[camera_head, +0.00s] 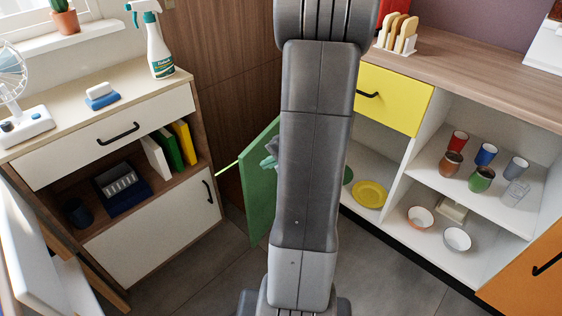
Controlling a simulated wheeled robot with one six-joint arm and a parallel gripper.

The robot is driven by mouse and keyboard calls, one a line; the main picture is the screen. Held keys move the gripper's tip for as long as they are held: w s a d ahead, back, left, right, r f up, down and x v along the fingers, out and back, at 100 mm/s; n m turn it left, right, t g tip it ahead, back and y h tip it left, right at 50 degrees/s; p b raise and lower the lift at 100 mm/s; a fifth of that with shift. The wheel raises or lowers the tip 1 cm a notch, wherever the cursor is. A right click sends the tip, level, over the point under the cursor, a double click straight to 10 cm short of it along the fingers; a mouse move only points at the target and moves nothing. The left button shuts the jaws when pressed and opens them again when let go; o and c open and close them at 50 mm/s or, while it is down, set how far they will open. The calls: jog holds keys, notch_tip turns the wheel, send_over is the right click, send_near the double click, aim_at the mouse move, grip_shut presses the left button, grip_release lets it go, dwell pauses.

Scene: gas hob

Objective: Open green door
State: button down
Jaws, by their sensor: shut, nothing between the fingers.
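The green door (261,205) stands swung out from the cabinet under the counter, just left of my arm. The white inside of its compartment shows to the right of my arm, with a yellow plate (370,194) on its floor and part of a green dish (348,175). My arm covers the door's right part, and I cannot see its handle. My gripper (268,160) shows only as a small grey and teal tip in front of the door's upper part, shut and empty. I cannot tell whether it touches the door.
A yellow drawer (394,97) is closed above the compartment. Open shelves (482,172) with cups and bowls are at right, beside an orange door (535,275). A white cabinet (155,235) stands at left. Grey floor (225,265) lies clear between them.

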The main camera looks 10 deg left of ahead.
aim_at(246, 163)
jog(key=shift+w+a+f, duration=0.2)
jog(key=shift+w+a, duration=0.15)
jog(key=shift+a, duration=0.45)
jog(key=shift+w+a+f, duration=0.15)
jog(key=shift+w+a, duration=0.15)
jog(key=shift+a, duration=0.5)
jog(key=shift+w+a+f, duration=0.2)
jog(key=shift+w+a, duration=0.15)
jog(key=shift+a, duration=0.45)
